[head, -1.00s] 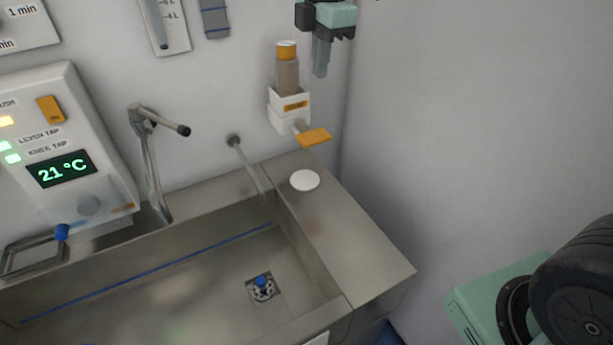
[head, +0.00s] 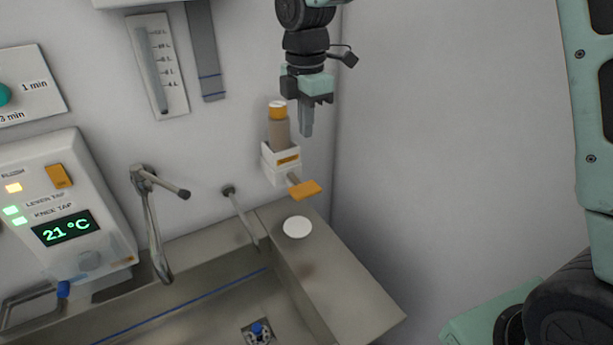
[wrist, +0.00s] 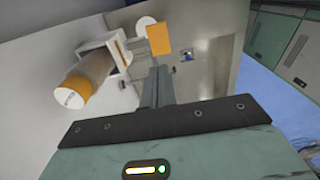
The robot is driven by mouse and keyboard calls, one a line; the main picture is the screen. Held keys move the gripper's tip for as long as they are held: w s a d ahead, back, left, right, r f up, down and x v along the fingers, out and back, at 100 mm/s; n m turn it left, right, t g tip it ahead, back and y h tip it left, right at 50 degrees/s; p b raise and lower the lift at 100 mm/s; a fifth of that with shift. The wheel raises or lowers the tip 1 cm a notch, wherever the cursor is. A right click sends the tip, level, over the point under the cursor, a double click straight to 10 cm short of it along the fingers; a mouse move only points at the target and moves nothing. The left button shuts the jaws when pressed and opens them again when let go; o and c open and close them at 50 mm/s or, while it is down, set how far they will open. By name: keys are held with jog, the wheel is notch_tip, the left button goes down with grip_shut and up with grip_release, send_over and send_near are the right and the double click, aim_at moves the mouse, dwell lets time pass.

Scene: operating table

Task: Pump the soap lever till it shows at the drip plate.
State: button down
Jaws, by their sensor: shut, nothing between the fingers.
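The soap dispenser (head: 281,160) is a white wall holder with a brown bottle (head: 279,131) under an orange cap. Its orange lever (head: 305,190) sticks out to the lower right. The white round drip plate (head: 297,227) lies on the steel ledge below the lever and looks plain white. My gripper (head: 306,133) is shut and empty, pointing down, above and slightly right of the lever and apart from it. In the wrist view the lever (wrist: 159,39) shows just beyond my closed fingers (wrist: 157,76), and part of the drip plate (wrist: 146,22) shows behind it.
The steel sink (head: 190,315) lies below, with a tap (head: 152,225) and a thin spout (head: 240,215) left of the dispenser. A control panel (head: 65,215) reads 21 °C at left. The bare wall (head: 430,150) right of the dispenser is clear.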

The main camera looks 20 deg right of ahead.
aim_at(308, 191)
notch_tip(308, 191, down, 14)
jog(key=p, duration=0.5)
jog(key=shift+w+r, duration=0.1)
jog(key=shift+r, duration=0.05)
jog(key=shift+s+f+b, duration=0.3)
jog(key=shift+f+b, duration=0.3)
jog(key=shift+b, duration=0.2)
jog(key=shift+s+d+f+t+b, duration=0.1)
jog(key=shift+s+f+t+b, duration=0.15)
jog(key=shift+f+t+b, duration=0.65)
jog(key=shift+r+g, duration=0.4)
jog(key=shift+r, duration=0.2)
